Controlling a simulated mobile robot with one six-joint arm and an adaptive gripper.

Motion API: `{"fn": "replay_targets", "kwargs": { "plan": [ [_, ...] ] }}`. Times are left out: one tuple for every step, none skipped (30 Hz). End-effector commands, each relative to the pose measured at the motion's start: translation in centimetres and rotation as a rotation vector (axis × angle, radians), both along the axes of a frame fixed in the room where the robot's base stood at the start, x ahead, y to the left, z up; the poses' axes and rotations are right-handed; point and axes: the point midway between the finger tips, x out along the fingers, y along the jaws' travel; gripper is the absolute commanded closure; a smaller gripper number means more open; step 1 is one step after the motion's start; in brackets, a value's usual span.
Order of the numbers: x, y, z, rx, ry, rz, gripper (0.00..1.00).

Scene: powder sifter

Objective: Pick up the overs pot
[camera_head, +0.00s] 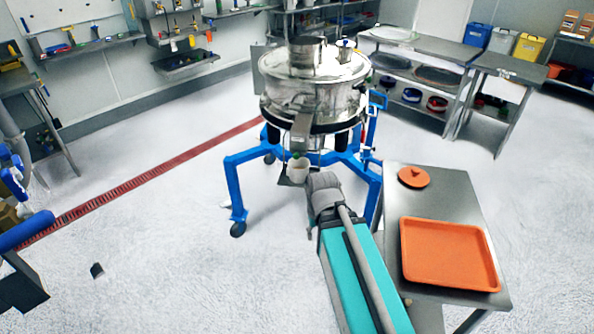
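The powder sifter (310,90) is a round steel drum on a blue wheeled frame, with a steel outlet chute on its near side. A small white pot (299,172), which looks like the overs pot, is below that chute. A small green part shows at its top. My grey wrist (323,190) is just right of the pot, at the end of my teal arm. The fingers of my gripper cannot be made out, so whether they touch the pot or hold it is not clear.
A steel table (450,205) at the right holds an orange tray (448,254) and an orange round lid (414,177). The sifter's blue legs (237,185) flank the pot. A red floor strip (150,175) crosses at left. The floor in front at left is mostly clear.

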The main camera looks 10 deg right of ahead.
Motion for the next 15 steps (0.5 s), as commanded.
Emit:
{"fn": "replay_targets", "kwargs": {
  "plan": [
    [0.0, 0.0, 1.4, 0.000, 0.000, 0.000, 0.48],
    [0.0, 0.0, 1.9, 0.000, 0.000, 0.000, 0.48],
    [0.0, 0.0, 2.6, 0.000, 0.000, 0.000, 0.48],
    [0.0, 0.0, 3.1, 0.000, 0.000, 0.000, 0.48],
    [0.0, 0.0, 3.7, 0.000, 0.000, 0.000, 0.48],
    [0.0, 0.0, 4.5, 0.000, 0.000, 0.000, 0.48],
    [0.0, 0.0, 5.1, 0.000, 0.000, 0.000, 0.48],
    [0.0, 0.0, 5.7, 0.000, 0.000, 0.000, 0.48],
    [0.0, 0.0, 6.5, 0.000, 0.000, 0.000, 0.48],
    [0.0, 0.0, 7.1, 0.000, 0.000, 0.000, 0.48],
    [0.0, 0.0, 7.7, 0.000, 0.000, -0.001, 0.48],
    [0.0, 0.0, 8.4, 0.000, 0.000, -0.001, 0.48],
    [0.0, 0.0, 9.0, 0.000, 0.000, -0.001, 0.48],
    [0.0, 0.0, 9.6, 0.000, 0.000, -0.001, 0.48],
    [0.0, 0.0, 10.4, -0.001, 0.000, -0.001, 0.48]
  ]
}}
